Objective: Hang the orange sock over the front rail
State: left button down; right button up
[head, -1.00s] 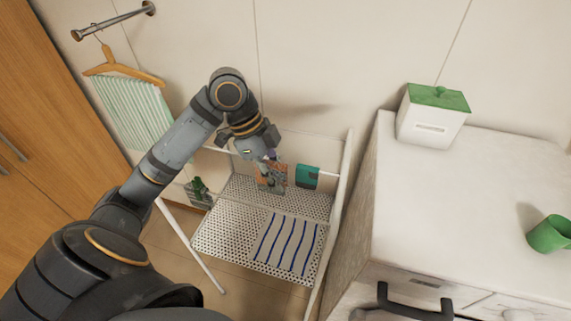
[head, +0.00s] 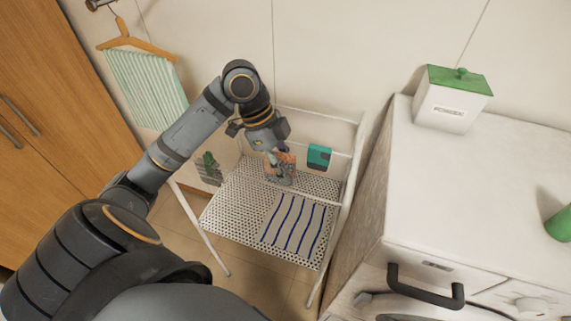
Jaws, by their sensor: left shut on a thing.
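My left gripper (head: 276,167) reaches down over the drying rack, with its fingers shut on the orange sock (head: 288,158). Only small orange parts of the sock show around the fingers, and the rest is hidden. The sock is between the front and back rails in the picture; whether it touches a rail I cannot tell. The front rail (head: 322,203) of the white rack crosses above the striped cloth. My right gripper is out of view.
A white cloth with blue stripes (head: 297,228) is at the rack's front. A teal cloth (head: 319,156) hangs on the back rail. A white cabinet (head: 460,190) stands right of the rack, bearing a white box with a green lid (head: 448,108). A striped towel (head: 146,90) hangs at left.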

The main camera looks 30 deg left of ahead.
aim_at(281, 187)
pick_arm(q)
jog(key=shift+f, duration=0.5)
jog(key=shift+w+f+b, duration=0.1)
jog(key=shift+f+b, duration=0.2)
jog(key=shift+b, duration=0.05)
jog(key=shift+f+b, duration=0.5)
jog(key=shift+f, duration=0.35)
jog(key=shift+f+b, duration=0.5)
jog(key=shift+f, duration=0.4)
jog(key=shift+f+b, duration=1.55)
jog(key=shift+f, duration=1.15)
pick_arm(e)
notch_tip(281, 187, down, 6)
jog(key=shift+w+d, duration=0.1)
pick_arm(q)
jog(key=c, duration=1.1)
grip_release()
